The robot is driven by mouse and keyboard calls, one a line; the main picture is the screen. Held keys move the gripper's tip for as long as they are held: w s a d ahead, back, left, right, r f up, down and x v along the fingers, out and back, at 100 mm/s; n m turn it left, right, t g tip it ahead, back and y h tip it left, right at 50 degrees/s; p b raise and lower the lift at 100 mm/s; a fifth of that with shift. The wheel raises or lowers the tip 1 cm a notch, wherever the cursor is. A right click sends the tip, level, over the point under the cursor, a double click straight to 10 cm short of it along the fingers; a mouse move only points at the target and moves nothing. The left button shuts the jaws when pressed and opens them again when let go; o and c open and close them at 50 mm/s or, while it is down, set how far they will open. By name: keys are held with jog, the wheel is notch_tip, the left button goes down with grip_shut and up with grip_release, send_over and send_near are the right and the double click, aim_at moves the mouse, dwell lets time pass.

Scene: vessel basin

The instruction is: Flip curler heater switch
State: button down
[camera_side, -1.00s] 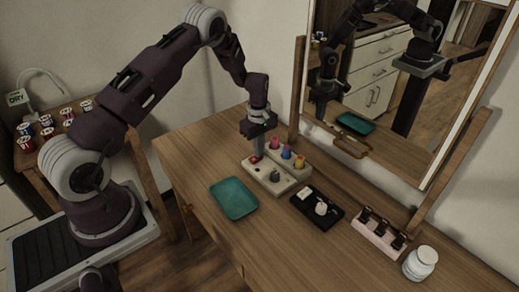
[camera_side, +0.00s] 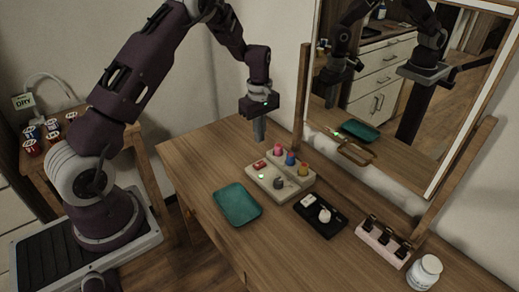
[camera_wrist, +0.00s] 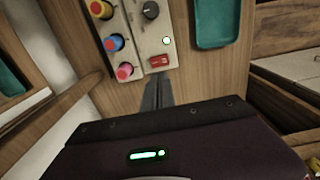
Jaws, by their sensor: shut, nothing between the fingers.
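The curler heater (camera_side: 266,187) is a cream box on the wooden table. Its red switch (camera_side: 260,165) is at the left end; it also shows in the wrist view (camera_wrist: 158,62). A small lamp (camera_side: 262,177) beside the switch glows green and looks whitish in the wrist view (camera_wrist: 166,41). A dark knob (camera_side: 279,183) sits on the same panel. Pink (camera_side: 278,149), blue (camera_side: 290,159) and yellow-orange (camera_side: 303,169) curlers stand along the back. My gripper (camera_side: 260,140) is shut and empty, above the switch end and apart from it.
A teal tray (camera_side: 237,205) lies left of the heater. A black tray (camera_side: 320,228) with small white items, a pink rack (camera_side: 380,248) of dark bottles and a white jar (camera_side: 424,271) stand to the right. A mirror (camera_side: 400,100) rises behind. The table's left part is clear.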

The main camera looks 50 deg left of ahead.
notch_tip(320, 180, up, 5)
send_over(257, 165)
jog(key=shift+w+d+f, duration=0.15)
jog(key=shift+w, duration=0.25)
jog(key=shift+s+f, duration=0.1)
jog(key=shift+s, duration=0.4)
jog(key=shift+f, duration=0.1)
notch_tip(257, 165, down, 14)
jog(key=shift+r, duration=0.1)
